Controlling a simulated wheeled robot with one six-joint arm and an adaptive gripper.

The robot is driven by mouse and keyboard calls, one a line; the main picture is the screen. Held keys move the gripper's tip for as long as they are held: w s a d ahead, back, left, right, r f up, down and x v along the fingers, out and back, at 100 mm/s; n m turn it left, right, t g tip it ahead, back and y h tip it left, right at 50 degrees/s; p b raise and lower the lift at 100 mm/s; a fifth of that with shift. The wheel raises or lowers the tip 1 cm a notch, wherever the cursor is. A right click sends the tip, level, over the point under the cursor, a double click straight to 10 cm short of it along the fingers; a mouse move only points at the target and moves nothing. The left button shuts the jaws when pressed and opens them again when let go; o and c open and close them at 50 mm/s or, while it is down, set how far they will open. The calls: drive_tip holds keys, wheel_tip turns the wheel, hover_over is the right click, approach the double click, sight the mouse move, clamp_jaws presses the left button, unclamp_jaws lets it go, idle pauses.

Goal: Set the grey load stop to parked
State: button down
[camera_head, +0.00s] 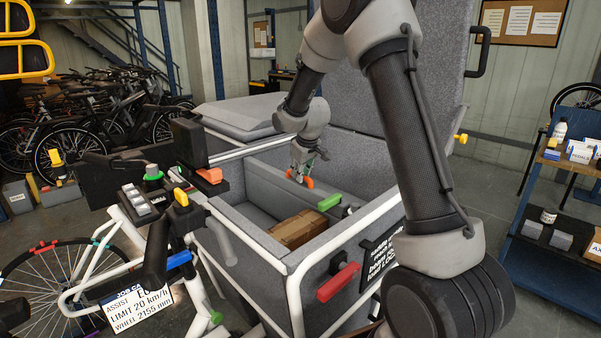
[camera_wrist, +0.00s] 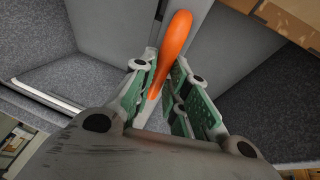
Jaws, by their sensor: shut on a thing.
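My gripper (camera_head: 302,176) reaches down into the grey-lined cargo box (camera_head: 262,166) of a white-framed bike. It is shut on an orange handle (camera_head: 309,182). In the wrist view the orange handle (camera_wrist: 172,48) stands up between the green-padded fingers, its lower end partly hidden by them. A grey bar or panel (camera_wrist: 200,42) runs behind the handle; it looks like the grey load stop, but how the handle joins it is hidden. Whether the stop is parked I cannot tell.
A green handle (camera_head: 329,202) and a brown carton (camera_head: 297,230) are in the box, close to my gripper. A red lever (camera_head: 338,282) is on the box's outer side. Handlebars (camera_head: 160,215) stand at left, a blue shelf rack (camera_head: 560,215) at right.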

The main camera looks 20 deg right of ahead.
drive_tip(key=w+d, duration=0.4)
drive_tip(key=d, duration=0.6)
drive_tip(key=w+d, duration=0.4)
drive_tip(key=d, duration=0.7)
drive_tip(key=w+d, duration=0.4)
drive_tip(key=d, duration=0.6)
drive_tip(key=shift+w+d, duration=0.25)
drive_tip(key=shift+w, duration=0.15)
drive_tip(key=shift+r, duration=0.15)
drive_tip(key=c, duration=1.4)
unclamp_jaws()
drive_tip(key=shift+d, duration=0.15)
drive_tip(key=v, duration=1.1)
drive_tip(key=shift+s+r, duration=0.2)
drive_tip(key=shift+r, duration=0.1)
